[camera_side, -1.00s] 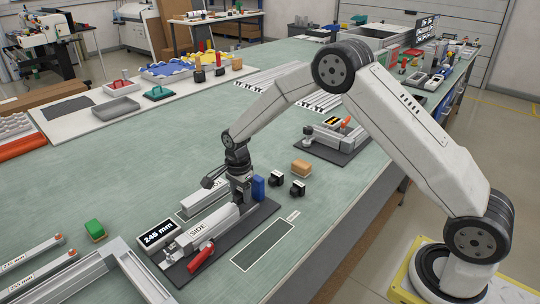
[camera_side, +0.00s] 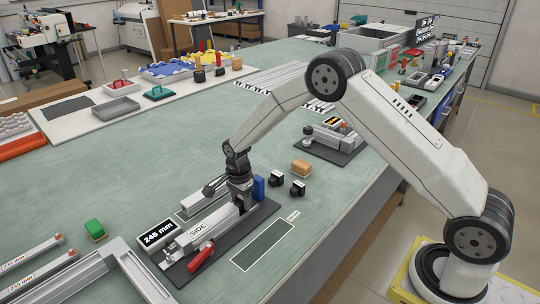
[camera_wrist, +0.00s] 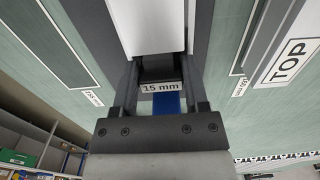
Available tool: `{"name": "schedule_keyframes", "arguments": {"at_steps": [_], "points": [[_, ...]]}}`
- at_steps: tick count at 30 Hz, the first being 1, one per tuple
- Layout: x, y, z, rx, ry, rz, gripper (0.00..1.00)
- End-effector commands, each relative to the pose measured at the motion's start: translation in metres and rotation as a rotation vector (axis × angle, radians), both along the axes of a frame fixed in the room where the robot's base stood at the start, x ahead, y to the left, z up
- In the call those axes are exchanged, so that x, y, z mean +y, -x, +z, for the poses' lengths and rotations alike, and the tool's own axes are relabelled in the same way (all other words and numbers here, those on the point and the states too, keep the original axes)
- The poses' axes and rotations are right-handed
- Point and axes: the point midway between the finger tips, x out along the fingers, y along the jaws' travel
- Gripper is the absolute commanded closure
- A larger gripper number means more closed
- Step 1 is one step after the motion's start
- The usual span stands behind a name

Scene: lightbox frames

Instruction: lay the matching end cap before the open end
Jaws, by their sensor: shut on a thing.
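My gripper (camera_wrist: 159,95) is shut on a dark end cap (camera_wrist: 157,66) with a "15 mm" label, seen between the fingers in the wrist view. A white profile (camera_wrist: 148,25) lies just ahead of the cap, its end close to it; I cannot tell whether they touch. In the side view the profile, marked "SIDE" (camera_side: 199,230), lies in a dark-based fixture beside a "245 mm" display (camera_side: 158,233). My gripper is low at the profile's far end and hides the cap there. Two other black caps (camera_side: 276,180) (camera_side: 298,188) stand on the bench to the right.
A blue block (camera_side: 258,188) stands right beside my gripper. A red-handled clamp (camera_side: 201,257) sits at the fixture's near end. A tan block (camera_side: 301,168) and a second fixture (camera_side: 335,139) lie farther back. A dark marked rectangle (camera_side: 263,246) on the bench is empty.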

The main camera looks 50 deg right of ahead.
Motion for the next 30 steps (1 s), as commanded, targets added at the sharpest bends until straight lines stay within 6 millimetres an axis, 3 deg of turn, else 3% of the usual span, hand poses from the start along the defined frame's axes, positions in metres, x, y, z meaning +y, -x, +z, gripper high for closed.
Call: {"name": "schedule_keyframes", "arguments": {"at_steps": [2, 3, 6, 20, 30], "points": [[0.000, 0.000, 0.000, 0.000, 0.000, 0.000, 0.98], [0.000, 0.000, 0.000, 0.000, 0.000, 0.000, 0.30], [0.000, 0.000, 0.000, 0.000, 0.000, 0.000, 0.01], [0.000, 0.000, 0.005, -0.001, 0.000, 0.000, 0.01], [0.000, -0.001, 0.041, -0.003, 0.000, 0.000, 0.01]]}}
